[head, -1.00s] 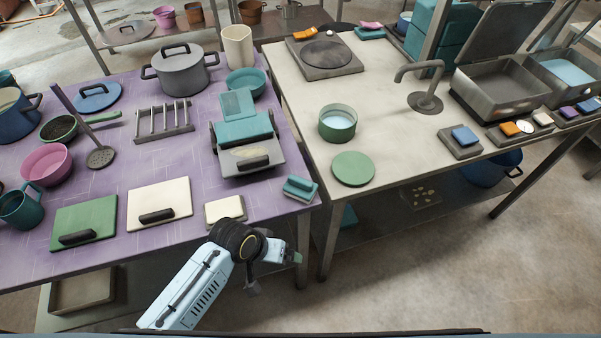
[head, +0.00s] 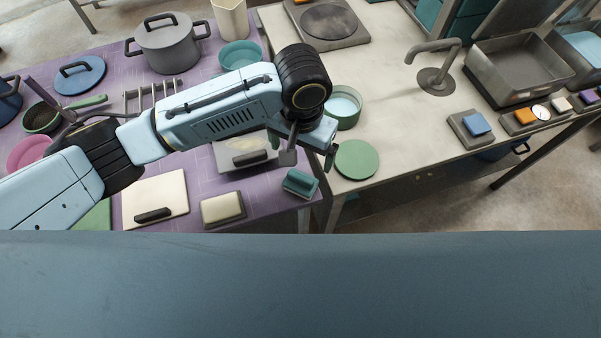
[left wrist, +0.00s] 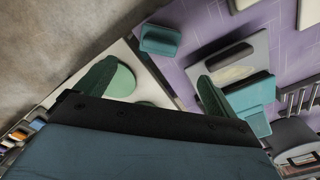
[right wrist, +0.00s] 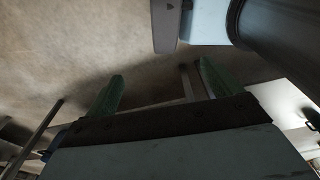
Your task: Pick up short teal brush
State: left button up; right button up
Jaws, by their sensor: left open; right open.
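The short teal brush (head: 300,183) lies at the right front corner of the purple table (head: 285,212). It also shows in the left wrist view (left wrist: 160,40), ahead of and between the fingers. My left gripper (head: 310,157) is open and empty above the table's right edge, a little beyond the brush and apart from it. My right gripper (right wrist: 160,70) is open and empty in the right wrist view, with floor between its fingers. It is not in the head view.
A cream block on a grey base (head: 223,208) lies left of the brush. A grey tray with a dark handle (head: 245,153) is behind it, partly hidden by my left arm. A green disc (head: 357,159) and a teal pot (head: 346,106) stand on the pale table.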

aim_at(301, 175)
pick_arm(q)
notch_tip(301, 175, down, 6)
jog(key=shift+s+f, duration=0.1)
jog(key=shift+f, duration=0.05)
jog(key=shift+f+b, duration=0.4)
jog(key=shift+f, duration=2.6)
pick_arm(e)
jog(key=shift+s+d+f, duration=0.1)
jog(key=shift+s+f, duration=0.3)
jog(key=shift+f, duration=0.05)
pick_arm(q)
jog(key=shift+c, duration=0.4)
